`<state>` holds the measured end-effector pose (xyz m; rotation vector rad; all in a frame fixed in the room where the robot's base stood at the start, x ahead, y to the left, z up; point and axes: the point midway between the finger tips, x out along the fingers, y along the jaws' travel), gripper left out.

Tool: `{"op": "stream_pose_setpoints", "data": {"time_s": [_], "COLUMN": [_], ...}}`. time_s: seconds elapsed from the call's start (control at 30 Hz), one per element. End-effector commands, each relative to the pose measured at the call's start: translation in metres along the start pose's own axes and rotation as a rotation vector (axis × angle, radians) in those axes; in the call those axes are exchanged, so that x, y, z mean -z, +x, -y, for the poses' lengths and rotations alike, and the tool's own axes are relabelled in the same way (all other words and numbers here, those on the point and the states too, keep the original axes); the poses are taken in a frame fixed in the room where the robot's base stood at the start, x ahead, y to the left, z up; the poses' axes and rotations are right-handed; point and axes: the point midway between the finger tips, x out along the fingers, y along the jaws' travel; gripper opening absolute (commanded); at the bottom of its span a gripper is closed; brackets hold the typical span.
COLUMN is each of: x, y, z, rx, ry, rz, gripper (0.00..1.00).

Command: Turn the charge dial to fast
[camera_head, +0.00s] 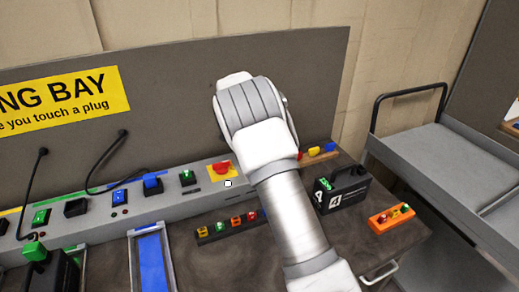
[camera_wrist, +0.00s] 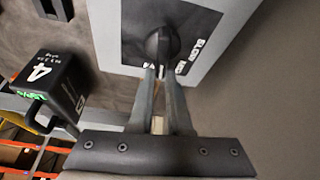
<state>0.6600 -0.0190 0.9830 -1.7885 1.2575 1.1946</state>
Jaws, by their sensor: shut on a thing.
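The charge dial (camera_wrist: 162,42) is a round dark knob on a black label plate (camera_wrist: 135,18) on a pale grey housing, seen in the wrist view. White lettering by it includes a word that looks like SLOW; a word partly covered by the fingers begins with FA. My gripper (camera_wrist: 161,70) has its two fingers closed together on the dial, reaching it from below in that view. I cannot tell which mark the dial points to. In the head view my arm hides the dial and the fingertips.
A black battery marked 4 (camera_head: 341,192) stands on the bench right of my arm; an orange holder (camera_head: 392,218) lies near it. A grey charging strip with a red knob (camera_head: 222,167) and sockets runs left. A grey cart (camera_head: 440,150) stands at right.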

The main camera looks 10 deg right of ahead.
Motion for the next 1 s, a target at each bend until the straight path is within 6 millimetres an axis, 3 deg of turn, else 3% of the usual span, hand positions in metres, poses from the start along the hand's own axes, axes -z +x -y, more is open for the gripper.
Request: {"op": "stream_pose_setpoints", "data": {"time_s": [0.33,0.87,0.9,1.0], "x": [-0.0004,-0.0006,-0.0006,-0.0005], "y": [-0.0007,-0.0003,-0.0003,-0.0003], "z": [-0.0025,-0.0035,-0.0035,-0.0035], "rx": [-0.053,-0.063,-0.063,-0.063], "ry": [0.130,0.153,0.153,0.152], "rz": [0.000,0.001,0.001,0.001], "gripper": [0.00,0.00,0.21,0.40]}}
